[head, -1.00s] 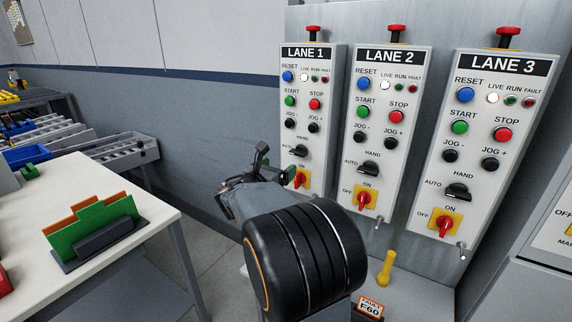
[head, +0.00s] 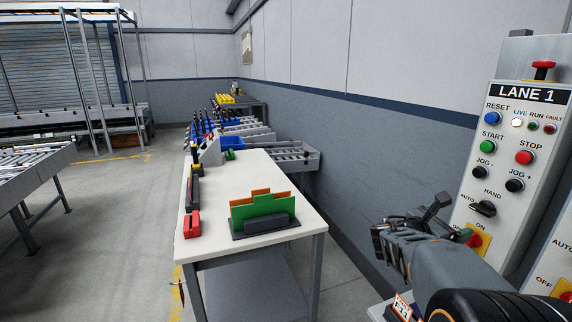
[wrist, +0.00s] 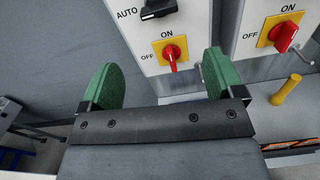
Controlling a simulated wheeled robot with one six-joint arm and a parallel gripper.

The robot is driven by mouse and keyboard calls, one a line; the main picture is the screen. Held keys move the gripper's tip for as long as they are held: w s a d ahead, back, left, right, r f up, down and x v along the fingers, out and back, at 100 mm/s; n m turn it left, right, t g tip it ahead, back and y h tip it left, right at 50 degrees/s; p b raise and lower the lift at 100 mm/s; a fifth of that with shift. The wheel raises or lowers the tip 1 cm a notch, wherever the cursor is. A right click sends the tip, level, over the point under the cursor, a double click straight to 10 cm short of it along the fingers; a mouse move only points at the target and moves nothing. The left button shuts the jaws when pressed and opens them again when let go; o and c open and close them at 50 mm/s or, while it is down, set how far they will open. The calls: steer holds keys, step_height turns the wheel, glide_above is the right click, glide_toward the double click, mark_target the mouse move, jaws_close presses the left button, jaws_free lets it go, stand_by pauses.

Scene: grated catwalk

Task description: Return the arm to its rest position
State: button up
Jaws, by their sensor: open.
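My gripper (wrist: 160,85) shows in the wrist view with its two green pads spread apart and nothing between them. In the head view my gripper (head: 456,220) is at the lower right, in front of the lower part of the Lane 1 panel (head: 546,165). The arm is stretched forward there, and its near part is cut off by the frame's bottom right. In the wrist view a red switch on a yellow plate (wrist: 172,53) lies beyond the open pads. I cannot tell whether a pad touches the panel.
A white-topped table (head: 220,220) stands left of the arm, bearing a holder with green and orange folders (head: 263,213) and a red object (head: 192,224). Conveyors (head: 290,156) and blue bins lie behind it. Open floor (head: 120,230) is at the left. A yellow peg (wrist: 287,86) stands near the panels.

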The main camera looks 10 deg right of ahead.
steer(key=s+a+f+m+g+y, duration=0.4)
steer(key=s+a+f+m+y, duration=0.25)
steer(key=f+m, duration=0.5)
steer(key=s+a+m+t+y+p, duration=0.1)
steer(key=s+a+m+y, duration=0.1)
steer(key=a, duration=0.5)
steer(key=s+a+r+m+t+y+p, duration=0.1)
steer(key=s+a+m+y, duration=0.1)
steer(key=a+y, duration=0.3)
steer(key=s+a+m+t+y+p, duration=0.1)
steer(key=s+a+m+y+p, duration=0.1)
steer(key=a, duration=0.6)
steer(key=shift+s+a+r+m+y, duration=0.15)
steer(key=shift+s+a+m+y, duration=0.15)
steer(key=shift+s+m+y, duration=0.5)
steer(key=shift+w+m, duration=0.2)
steer(key=shift+m, duration=0.15)
